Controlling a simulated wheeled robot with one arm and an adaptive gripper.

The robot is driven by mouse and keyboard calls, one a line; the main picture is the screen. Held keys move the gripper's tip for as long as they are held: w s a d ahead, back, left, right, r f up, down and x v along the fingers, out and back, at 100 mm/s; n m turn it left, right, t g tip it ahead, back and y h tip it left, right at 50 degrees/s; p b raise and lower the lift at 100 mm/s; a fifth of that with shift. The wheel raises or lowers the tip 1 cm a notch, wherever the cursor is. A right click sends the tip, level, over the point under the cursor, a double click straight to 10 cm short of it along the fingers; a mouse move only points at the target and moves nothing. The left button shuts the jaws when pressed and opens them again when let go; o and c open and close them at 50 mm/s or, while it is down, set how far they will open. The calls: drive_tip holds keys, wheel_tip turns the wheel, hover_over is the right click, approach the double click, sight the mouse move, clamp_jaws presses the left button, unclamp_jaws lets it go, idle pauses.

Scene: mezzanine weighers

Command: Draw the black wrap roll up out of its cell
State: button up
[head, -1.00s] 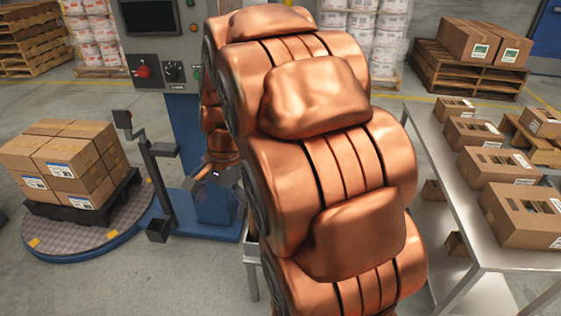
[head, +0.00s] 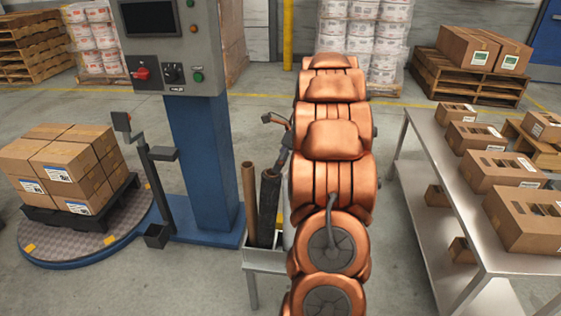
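The black wrap roll (head: 268,207) stands upright in a grey metal rack (head: 266,262), its lower end hidden inside the rack. A brown roll or tube (head: 249,200) stands just left of it. My gripper (head: 279,163) is small and dark, at the left side of my copper arm and close to the top of the black roll. My arm hides part of it, so I cannot tell whether its fingers are open or shut, or whether they touch the roll. My arm also covers the rack's right part.
A blue column with a grey control box (head: 161,45) stands behind the rack. Left of it, a turntable (head: 90,250) bears stacked cartons. A steel table (head: 440,175) with several open cartons stands at the right. Floor shows between my arm and that table.

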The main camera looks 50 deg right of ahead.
sight(271, 177)
drive_tip(key=shift+p+x, duration=0.35)
drive_tip(key=shift+x, duration=3.5)
drive_tip(key=shift+c, duration=0.2)
clamp_jaws()
wheel_tip(271, 177, up, 13)
drive_tip(key=p, duration=1)
drive_tip(key=shift+r, duration=0.1)
